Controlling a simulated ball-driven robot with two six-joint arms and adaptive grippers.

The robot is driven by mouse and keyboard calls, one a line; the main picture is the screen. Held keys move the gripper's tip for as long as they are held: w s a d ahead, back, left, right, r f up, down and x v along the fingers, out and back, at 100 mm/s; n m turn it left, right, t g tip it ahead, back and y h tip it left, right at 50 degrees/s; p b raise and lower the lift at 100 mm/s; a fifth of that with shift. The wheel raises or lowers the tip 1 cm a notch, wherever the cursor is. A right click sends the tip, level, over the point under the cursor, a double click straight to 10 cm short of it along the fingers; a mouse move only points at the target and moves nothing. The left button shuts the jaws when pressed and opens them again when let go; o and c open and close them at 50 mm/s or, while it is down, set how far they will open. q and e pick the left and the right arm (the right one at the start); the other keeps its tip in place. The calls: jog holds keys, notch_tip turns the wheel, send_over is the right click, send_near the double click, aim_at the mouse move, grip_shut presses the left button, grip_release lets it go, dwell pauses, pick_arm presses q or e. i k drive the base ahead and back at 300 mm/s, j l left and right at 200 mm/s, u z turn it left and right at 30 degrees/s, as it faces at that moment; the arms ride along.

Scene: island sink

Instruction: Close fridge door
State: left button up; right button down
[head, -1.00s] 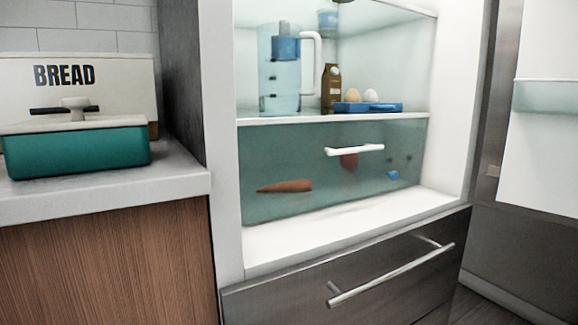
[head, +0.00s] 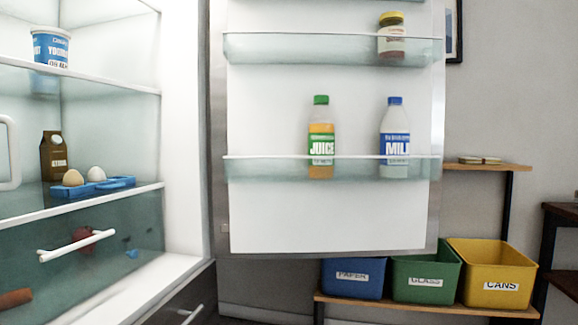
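The fridge door (head: 330,215) stands wide open in the head view, with its white inner side facing me. Its lower shelf holds a juice bottle (head: 321,140) and a milk bottle (head: 395,140). A jar (head: 391,38) stands on the shelf above. The open fridge interior (head: 185,130) is at the left, its side wall meeting the door's left edge. The door's outer face and any handle on it are hidden. Neither of my grippers is in view.
Inside the fridge are a yogurt tub (head: 50,47), a brown carton (head: 54,157), eggs on a blue tray (head: 110,184) and a clear drawer (head: 110,255). Blue, green (head: 426,272) and yellow bins (head: 491,275) stand on a low shelf behind the door.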

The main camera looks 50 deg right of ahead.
aim_at(269, 60)
jog(key=l, duration=0.6)
jog(key=k+l+u, duration=0.1)
jog(key=l, duration=0.45)
jog(key=k+l, duration=0.1)
jog(key=l, duration=0.5)
jog(key=l+u, duration=0.1)
jog(key=l, duration=0.45)
jog(key=k, duration=0.05)
